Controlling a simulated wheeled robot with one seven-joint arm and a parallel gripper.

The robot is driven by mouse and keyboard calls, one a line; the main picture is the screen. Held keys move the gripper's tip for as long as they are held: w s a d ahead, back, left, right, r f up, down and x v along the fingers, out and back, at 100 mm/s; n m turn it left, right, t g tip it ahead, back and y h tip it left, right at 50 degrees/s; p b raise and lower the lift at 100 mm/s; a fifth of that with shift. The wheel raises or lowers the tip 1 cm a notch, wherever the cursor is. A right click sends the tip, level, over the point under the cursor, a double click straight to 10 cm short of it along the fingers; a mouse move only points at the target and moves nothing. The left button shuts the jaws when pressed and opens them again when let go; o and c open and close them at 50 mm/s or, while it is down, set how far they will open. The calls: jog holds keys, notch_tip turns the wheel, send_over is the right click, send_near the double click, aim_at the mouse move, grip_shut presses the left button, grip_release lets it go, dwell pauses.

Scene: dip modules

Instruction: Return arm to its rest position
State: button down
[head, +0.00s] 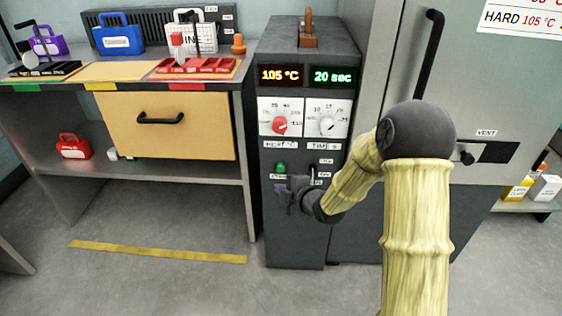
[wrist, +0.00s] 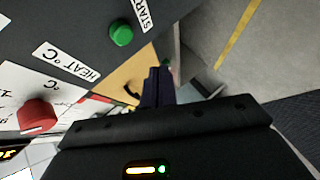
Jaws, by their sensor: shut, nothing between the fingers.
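My arm, in a pale yellow sleeve, reaches forward from the lower right of the head view. My gripper (head: 290,196) is in front of the lower face of the dark control cabinet (head: 292,232), beside the green start button (head: 280,168). In the wrist view my gripper (wrist: 158,75) shows as dark fingers closed together with nothing between them. The green button (wrist: 121,34) is to the left of the fingers there and appears apart from them. Part of the cabinet's lower panel is hidden behind my gripper and forearm.
The cabinet's displays read 105 °C and 20 sec above a red heat knob (head: 280,125) and a white time knob (head: 327,126). A bench with a drawer (head: 165,140) stands left; a tall grey cabinet (head: 400,60) stands right. The floor (head: 160,285) at front left is clear.

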jog(key=s+d+r+m+g+h, duration=0.3)
jog(key=s+d+m+h, duration=0.4)
jog(key=s+d+m, duration=0.5)
jog(key=s+d+r+m+g+h+p, duration=0.1)
jog(key=s+d+m+g, duration=0.1)
jog(key=s+m, duration=0.4)
jog(key=s+d+r+m+g+p, duration=0.1)
jog(key=s+d+m+g, duration=0.25)
jog(key=s, duration=0.35)
notch_tip(320, 180, up, 37)
jog(key=p, duration=3.7)
jog(key=shift+a+r+t, duration=0.2)
jog(key=shift+a+t, duration=0.1)
jog(key=shift+t, duration=0.15)
